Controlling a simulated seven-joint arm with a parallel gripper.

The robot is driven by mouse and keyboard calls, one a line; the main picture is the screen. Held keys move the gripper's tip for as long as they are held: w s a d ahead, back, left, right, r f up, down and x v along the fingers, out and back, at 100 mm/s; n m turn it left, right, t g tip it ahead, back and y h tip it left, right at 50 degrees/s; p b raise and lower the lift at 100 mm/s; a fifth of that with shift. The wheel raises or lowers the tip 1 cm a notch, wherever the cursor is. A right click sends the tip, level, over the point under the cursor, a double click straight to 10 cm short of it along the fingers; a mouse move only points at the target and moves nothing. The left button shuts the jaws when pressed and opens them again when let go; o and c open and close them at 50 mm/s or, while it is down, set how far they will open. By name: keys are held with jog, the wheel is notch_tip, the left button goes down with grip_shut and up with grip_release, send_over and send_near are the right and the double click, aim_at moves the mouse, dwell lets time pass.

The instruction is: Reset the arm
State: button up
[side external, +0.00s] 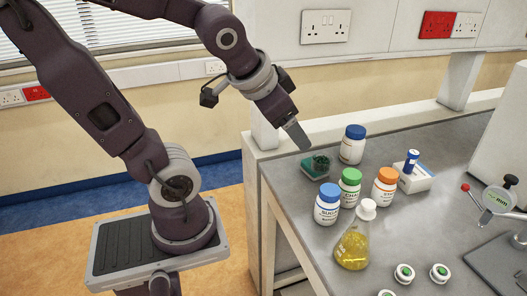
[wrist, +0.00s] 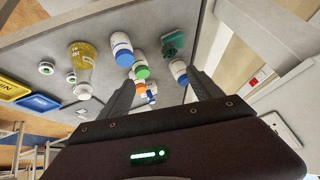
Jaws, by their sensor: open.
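My gripper (side external: 297,135) is above the left end of the grey bench, close over a dark green block with a round dark top (side external: 317,165). In the wrist view my gripper (wrist: 166,88) shows two dark fingers spread apart, with nothing held between them. The green block (wrist: 173,43) shows beyond the fingers. My arm reaches from its base at the left across to the bench.
Several white bottles stand close by, with a blue-capped one (side external: 353,145), a green-capped one (side external: 350,187) and an orange-capped one (side external: 385,187). A flask of yellow contents (side external: 353,246) stands in front. A white box (side external: 415,178) sits right. Floor left of the bench is clear.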

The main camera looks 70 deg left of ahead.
jog(key=s+d+g+h, duration=0.1)
jog(key=s+d+h, duration=0.1)
jog(key=s+d, duration=0.6)
jog(key=shift+s+d+r+h, duration=0.2)
jog(key=shift+s+r+h, duration=0.05)
jog(key=shift+r+h, duration=0.15)
jog(key=shift+o, duration=0.5)
jog(key=shift+w+f, duration=0.1)
